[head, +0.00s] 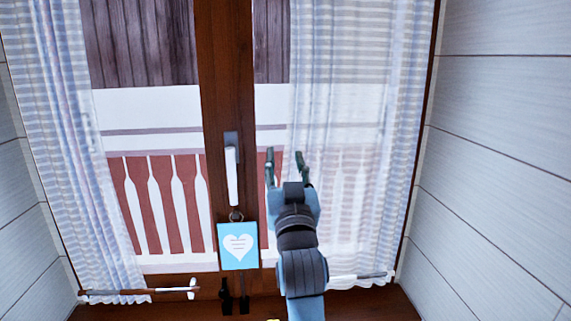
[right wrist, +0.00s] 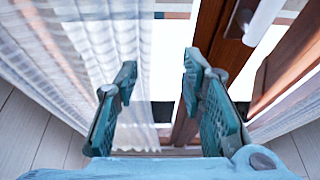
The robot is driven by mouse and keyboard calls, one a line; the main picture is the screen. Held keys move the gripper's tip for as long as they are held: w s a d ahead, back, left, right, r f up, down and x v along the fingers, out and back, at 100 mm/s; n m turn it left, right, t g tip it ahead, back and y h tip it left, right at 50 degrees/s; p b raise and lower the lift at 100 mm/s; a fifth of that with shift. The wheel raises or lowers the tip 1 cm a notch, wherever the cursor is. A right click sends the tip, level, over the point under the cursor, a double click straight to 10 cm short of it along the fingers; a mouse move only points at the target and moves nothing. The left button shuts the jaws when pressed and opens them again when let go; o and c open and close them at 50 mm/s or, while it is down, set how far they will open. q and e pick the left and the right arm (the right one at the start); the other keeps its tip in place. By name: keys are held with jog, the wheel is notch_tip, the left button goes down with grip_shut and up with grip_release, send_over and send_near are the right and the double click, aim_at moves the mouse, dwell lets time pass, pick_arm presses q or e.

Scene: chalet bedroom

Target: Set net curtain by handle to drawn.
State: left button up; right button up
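Two sheer white net curtains hang at the window: the left one (head: 65,140) at the left side, the right one (head: 375,130) over the right pane. The left and centre glass is uncovered. My right gripper (head: 287,156) is open and empty in front of the right pane, near the right curtain's inner edge. In the right wrist view, a curtain (right wrist: 75,60) is left of my open fingers, with nothing between them. My left gripper is out of view.
A white window handle (head: 232,175) is on the brown centre post (head: 225,60), left of my right gripper. A blue heart sign (head: 238,246) hangs below it. Thin rods (head: 130,291) lie low by the curtain bottoms. Pale panelled walls (head: 500,130) flank the window.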

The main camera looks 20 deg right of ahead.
jog(key=shift+c, duration=0.8)
jog(key=d+f+n+p, duration=0.1)
jog(key=d+p, duration=0.1)
jog(key=d+f+g+p, duration=0.1)
jog(key=d, duration=0.1)
jog(key=d+f+n+p, duration=0.1)
jog(key=d+p, duration=0.1)
jog(key=d, duration=0.1)
jog(key=shift+s+f+n+y+p, duration=0.3)
jog(key=shift+f+y+p, duration=0.05)
jog(key=shift+f+y, duration=0.05)
grip_shut()
jog(key=s+d+f+m+g+y+p, duration=0.25)
jog(key=d+m+y, duration=0.2)
jog(key=m, duration=0.65)
jog(key=w+a+f+m+p, duration=0.1)
jog(key=w+a+m, duration=0.1)
jog(key=w, duration=0.3)
jog(key=w+a+m, duration=0.2)
jog(key=w+m, duration=0.2)
jog(key=w, duration=0.1)
jog(key=shift+w+a+f+m+p, duration=0.2)
jog(key=shift+a+f+m+p, duration=0.15)
jog(key=shift+f+m, duration=0.05)
